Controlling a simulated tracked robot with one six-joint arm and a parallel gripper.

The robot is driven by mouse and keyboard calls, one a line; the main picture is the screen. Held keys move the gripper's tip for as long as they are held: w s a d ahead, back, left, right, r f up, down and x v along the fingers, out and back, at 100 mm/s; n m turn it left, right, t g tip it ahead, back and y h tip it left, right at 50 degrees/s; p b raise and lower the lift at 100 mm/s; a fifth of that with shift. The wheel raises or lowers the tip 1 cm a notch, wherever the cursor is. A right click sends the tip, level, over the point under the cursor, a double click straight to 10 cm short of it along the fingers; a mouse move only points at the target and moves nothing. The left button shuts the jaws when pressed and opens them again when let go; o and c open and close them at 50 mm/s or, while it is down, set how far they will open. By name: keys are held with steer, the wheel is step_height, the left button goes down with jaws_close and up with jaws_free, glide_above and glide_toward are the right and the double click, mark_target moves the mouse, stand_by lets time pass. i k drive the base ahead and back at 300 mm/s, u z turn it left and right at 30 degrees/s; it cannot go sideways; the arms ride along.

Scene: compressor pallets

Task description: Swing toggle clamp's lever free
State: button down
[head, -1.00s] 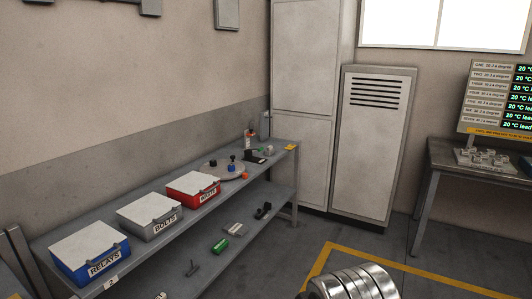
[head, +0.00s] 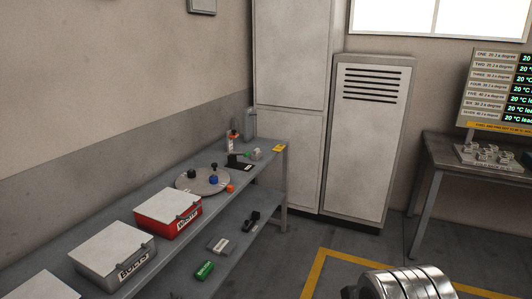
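I cannot pick out the toggle clamp or its lever for certain. A small dark item with a flat base (head: 239,162) sits near the far end of the bench top, too small to identify. Another dark item (head: 251,220) lies on the lower shelf, also unclear. My gripper is not in view; only a shiny ribbed metal part of my arm shows at the bottom right.
The grey bench (head: 135,192) holds a round plate (head: 188,187) with small knobs, a red bin (head: 168,213) and a grey BOLTS bin (head: 113,247). A green item (head: 204,269) lies on the lower shelf. A cabinet (head: 371,140) stands behind; floor beside the bench is clear.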

mark_target(246, 154)
steer(key=z, duration=0.25)
steer(key=i, duration=1.55)
steer(key=u, duration=0.4)
steer(key=i, duration=0.7)
steer(key=u, duration=0.9)
steer(key=i, duration=0.6)
steer(key=u, duration=0.35)
